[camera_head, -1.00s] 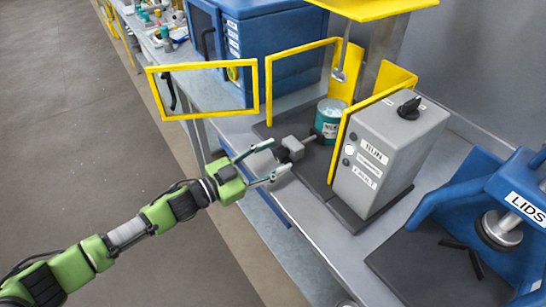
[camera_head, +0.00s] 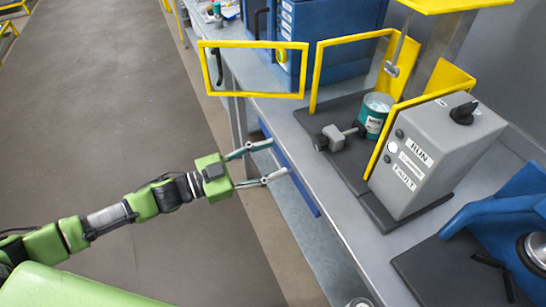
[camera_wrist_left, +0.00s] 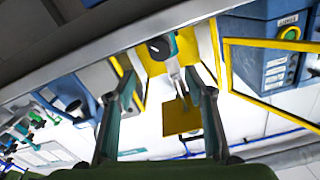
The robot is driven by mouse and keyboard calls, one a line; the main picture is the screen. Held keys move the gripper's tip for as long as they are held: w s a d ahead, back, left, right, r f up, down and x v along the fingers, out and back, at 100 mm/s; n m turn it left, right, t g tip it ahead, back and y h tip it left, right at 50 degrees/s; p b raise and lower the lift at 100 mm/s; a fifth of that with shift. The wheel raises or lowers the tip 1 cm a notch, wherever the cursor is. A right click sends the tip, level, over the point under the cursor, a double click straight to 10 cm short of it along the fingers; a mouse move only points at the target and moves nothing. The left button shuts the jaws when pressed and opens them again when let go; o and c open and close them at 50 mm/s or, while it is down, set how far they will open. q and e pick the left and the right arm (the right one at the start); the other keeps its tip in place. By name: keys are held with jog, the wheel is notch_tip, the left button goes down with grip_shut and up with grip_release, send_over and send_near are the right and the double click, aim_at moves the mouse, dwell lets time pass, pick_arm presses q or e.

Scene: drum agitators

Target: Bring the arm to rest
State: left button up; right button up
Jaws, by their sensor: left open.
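My left gripper (camera_head: 278,161) is open and empty in the head view. It hangs in front of the bench's front edge, apart from the bench and everything on it. My left arm stretches in from the left over the floor. In the left wrist view the two fingers of the left gripper (camera_wrist_left: 158,100) stand wide apart with nothing between them. The agitator station lies beyond it, with a teal can (camera_head: 374,118), a grey clamp piece (camera_head: 338,137) and a grey control box (camera_head: 432,158). My right gripper is not in view.
A yellow-framed guard door (camera_head: 253,94) stands open, sticking out past the bench edge behind my gripper. A blue cabinet (camera_head: 330,30) is at the back. A blue lid press (camera_head: 505,215) is at the right. The floor (camera_head: 110,100) at left is clear.

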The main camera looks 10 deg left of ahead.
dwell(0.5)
pick_arm(q)
jog(key=w+a+f+n+t+y, duration=0.1)
jog(key=w+a+f+n+y, duration=0.25)
jog(key=f, duration=0.65)
jog(key=w+a+f+n+t+y, duration=0.1)
jog(key=a+f+n+y, duration=0.1)
jog(key=a+f+y, duration=0.5)
jog(key=s+a+f+n+g, duration=0.1)
jog(key=s+f, duration=0.2)
jog(key=f, duration=0.3)
jog(key=s+a+f+n+y, duration=0.1)
jog(key=s+a+f, duration=0.1)
jog(key=f, duration=0.4)
jog(key=s+a+f+n+g, duration=0.1)
jog(key=s+f, duration=0.2)
jog(key=f, duration=0.4)
jog(key=s+a+f+n+g+y, duration=0.1)
jog(key=s+f+g, duration=0.2)
jog(key=s+f, duration=0.6)
jog(key=s+a+f+n+g+y, duration=0.1)
jog(key=s+f+g+y, duration=0.1)
jog(key=s+f, duration=0.75)
jog(key=s+d+f+g, duration=0.1)
jog(key=s+d+g, duration=0.1)
jog(key=s, duration=0.9)
jog(key=s+d+f+n+g, duration=0.1)
jog(key=s+d+f+g, duration=0.1)
jog(key=s, duration=1)
jog(key=shift+g, duration=0.3)
